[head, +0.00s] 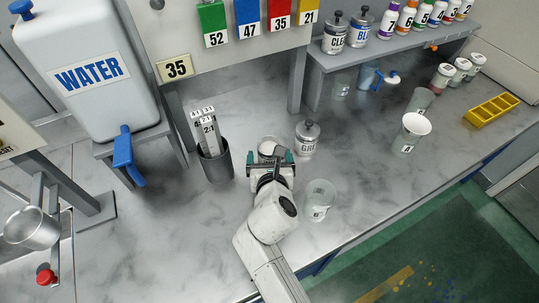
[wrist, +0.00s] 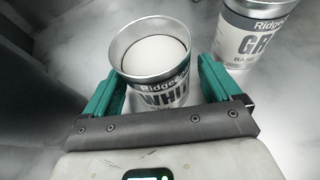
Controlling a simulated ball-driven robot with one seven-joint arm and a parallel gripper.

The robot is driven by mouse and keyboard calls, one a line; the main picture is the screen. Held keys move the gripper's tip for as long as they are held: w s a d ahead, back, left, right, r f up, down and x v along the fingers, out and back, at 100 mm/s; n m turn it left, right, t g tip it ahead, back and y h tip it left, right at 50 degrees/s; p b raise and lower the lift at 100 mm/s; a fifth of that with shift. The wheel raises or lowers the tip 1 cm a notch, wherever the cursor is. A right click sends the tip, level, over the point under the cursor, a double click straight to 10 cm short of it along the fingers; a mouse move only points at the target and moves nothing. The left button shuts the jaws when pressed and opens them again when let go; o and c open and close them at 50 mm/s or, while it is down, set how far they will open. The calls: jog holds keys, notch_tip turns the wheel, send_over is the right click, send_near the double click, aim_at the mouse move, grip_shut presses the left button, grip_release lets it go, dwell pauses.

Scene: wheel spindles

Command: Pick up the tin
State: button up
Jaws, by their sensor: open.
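An open-topped tin (wrist: 152,90) labelled "Ridge…" and "WHI…", filled with white, stands upright on the counter in the wrist view. In the head view only its top (head: 267,146) shows, just past my gripper (head: 271,157). My gripper is open, with its green fingers on either side of the tin in the wrist view (wrist: 158,78). A narrow gap shows at the right finger; whether the left finger touches the tin I cannot tell. The tin's lower part is hidden behind the gripper's dark bar.
A grey-labelled tin (head: 307,139) stands close to the right. A clear cup (head: 318,198) is beside my arm, and a dark holder (head: 216,165) with numbered strips is on the left.

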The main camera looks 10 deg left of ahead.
jog(key=shift+c, duration=0.3)
jog(key=c, duration=1.2)
jog(key=shift+o, duration=0.2)
jog(key=shift+r, duration=0.1)
jog(key=shift+r, duration=0.6)
jog(key=s+d+r, duration=0.2)
jog(key=s+r, duration=0.4)
jog(key=s+d+r+p, duration=0.1)
jog(key=s+d+r, duration=0.1)
jog(key=s+r, duration=0.3)
jog(key=shift+v, duration=1.2)
